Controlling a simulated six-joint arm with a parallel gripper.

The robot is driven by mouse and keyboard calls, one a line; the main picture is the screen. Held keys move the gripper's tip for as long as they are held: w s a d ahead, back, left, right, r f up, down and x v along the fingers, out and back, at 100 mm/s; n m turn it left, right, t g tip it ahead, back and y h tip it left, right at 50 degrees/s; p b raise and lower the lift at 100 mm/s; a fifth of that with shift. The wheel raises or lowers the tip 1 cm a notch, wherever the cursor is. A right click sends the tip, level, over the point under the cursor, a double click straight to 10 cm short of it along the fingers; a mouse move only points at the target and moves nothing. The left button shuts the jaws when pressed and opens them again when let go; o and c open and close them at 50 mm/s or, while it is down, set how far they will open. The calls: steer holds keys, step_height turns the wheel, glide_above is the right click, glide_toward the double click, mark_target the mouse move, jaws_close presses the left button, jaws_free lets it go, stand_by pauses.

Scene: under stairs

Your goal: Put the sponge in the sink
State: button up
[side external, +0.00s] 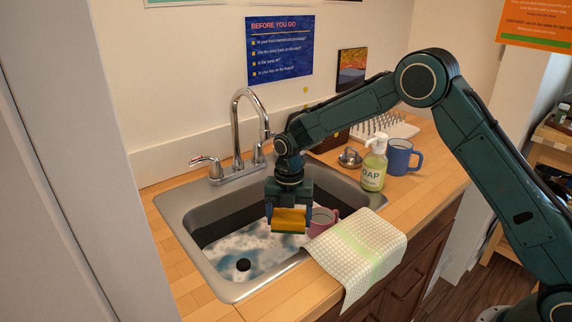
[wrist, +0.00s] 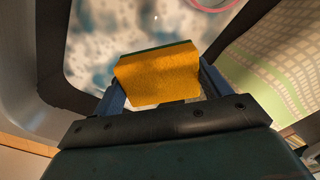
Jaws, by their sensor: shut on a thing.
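The yellow sponge (side external: 289,220) with a dark green layer is held by my gripper (side external: 289,214), which is shut on it. It hangs over the right part of the metal sink (side external: 184,228), whose basin holds water with pale foam. In the wrist view the sponge (wrist: 160,76) sits between the two blue fingers of my gripper (wrist: 157,86), with the foamy water of the sink (wrist: 90,45) beyond it. I cannot tell its exact height above the water.
A pink mug (side external: 322,220) is in the sink, just right of the sponge. A checked towel (side external: 357,247) drapes over the counter's front edge. The faucet (side external: 238,125) stands behind the basin. A soap bottle (side external: 373,172), blue mug (side external: 401,158) and drying rack (side external: 385,126) stand on the counter at right.

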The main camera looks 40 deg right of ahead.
step_height(320, 180, down, 8)
steer(key=shift+r, duration=0.1)
steer(key=shift+f, duration=2.1)
steer(key=shift+f, duration=0.1)
steer(key=o, duration=1.4)
step_height(320, 180, up, 12)
steer(key=shift+r, duration=0.1)
